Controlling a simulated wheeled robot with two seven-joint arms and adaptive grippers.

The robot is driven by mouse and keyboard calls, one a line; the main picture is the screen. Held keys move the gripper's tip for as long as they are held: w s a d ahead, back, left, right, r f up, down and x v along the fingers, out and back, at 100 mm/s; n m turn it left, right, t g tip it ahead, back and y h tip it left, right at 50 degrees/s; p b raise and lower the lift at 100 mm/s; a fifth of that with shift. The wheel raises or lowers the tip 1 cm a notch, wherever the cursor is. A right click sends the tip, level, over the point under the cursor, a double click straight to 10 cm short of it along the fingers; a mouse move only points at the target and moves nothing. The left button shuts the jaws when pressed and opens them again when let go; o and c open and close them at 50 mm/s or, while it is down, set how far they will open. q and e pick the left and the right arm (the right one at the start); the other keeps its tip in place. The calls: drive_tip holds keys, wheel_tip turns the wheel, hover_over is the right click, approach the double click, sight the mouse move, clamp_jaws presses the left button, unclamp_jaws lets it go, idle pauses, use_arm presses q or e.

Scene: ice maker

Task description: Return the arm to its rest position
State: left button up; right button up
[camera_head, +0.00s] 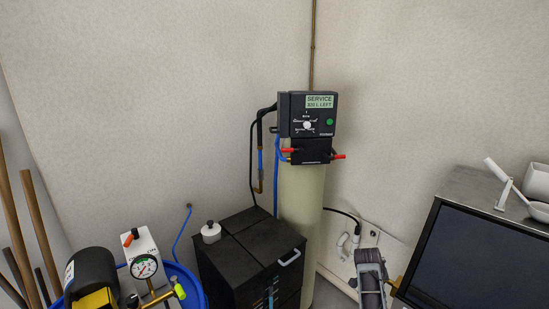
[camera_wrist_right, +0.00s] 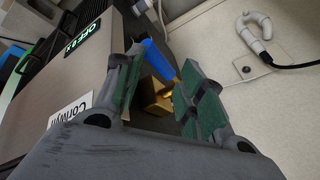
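My right gripper (camera_head: 370,262) is low at the right of the head view, between the pale cylinder and the dark-fronted machine. In the right wrist view the two green-padded fingers of my right gripper (camera_wrist_right: 158,92) are spread apart, with nothing held between them. A brass fitting (camera_wrist_right: 154,96) with a blue handle (camera_wrist_right: 157,60) lies beyond and between the fingers. I cannot tell whether a finger touches it. In the head view a brass piece (camera_head: 394,282) shows just right of the gripper. My left gripper is not in view.
The dark-fronted machine (camera_head: 470,255) stands close on the right. The pale cylinder (camera_head: 299,215) with its SERVICE control head (camera_head: 308,114) and a black cabinet (camera_head: 245,245) stand left. A white pipe (camera_wrist_right: 262,28) is at the wall. A gauge (camera_head: 143,266) is at lower left.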

drive_tip(key=w+a+f+n+t+y, duration=0.25)
drive_tip(key=w+a+n+t, duration=0.45)
drive_tip(key=w+a+n, duration=0.65)
drive_tip(key=s+a+f+n+y, duration=0.1)
drive_tip(key=s+a+f+n, duration=0.15)
drive_tip(key=s+f, duration=0.45)
drive_tip(key=s+a+f+n+y, duration=0.2)
drive_tip(key=s+f+n, duration=0.2)
drive_tip(key=f, duration=0.7)
drive_tip(key=s+d+f+g+b, duration=0.1)
drive_tip(key=s+f+g, duration=0.1)
drive_tip(key=s+f, duration=1)
drive_tip(key=s+d+f+g+b, duration=0.1)
drive_tip(key=s+f+g, duration=0.2)
drive_tip(key=s+f, duration=0.9)
drive_tip(key=s+d+f+g, duration=0.1)
drive_tip(key=s+f, duration=0.1)
drive_tip(key=s, duration=1)
drive_tip(key=s+d+f+n+g+b, duration=0.1)
drive_tip(key=s+d+f, duration=0.1)
drive_tip(key=s, duration=1.1)
drive_tip(key=s+d+f+g, duration=0.2)
drive_tip(key=s+f, duration=0.1)
drive_tip(key=s, duration=0.9)
drive_tip(key=shift+s+f+n+h, duration=0.15)
drive_tip(key=shift+f+n+h, duration=0.2)
drive_tip(key=shift+f+n, duration=0.05)
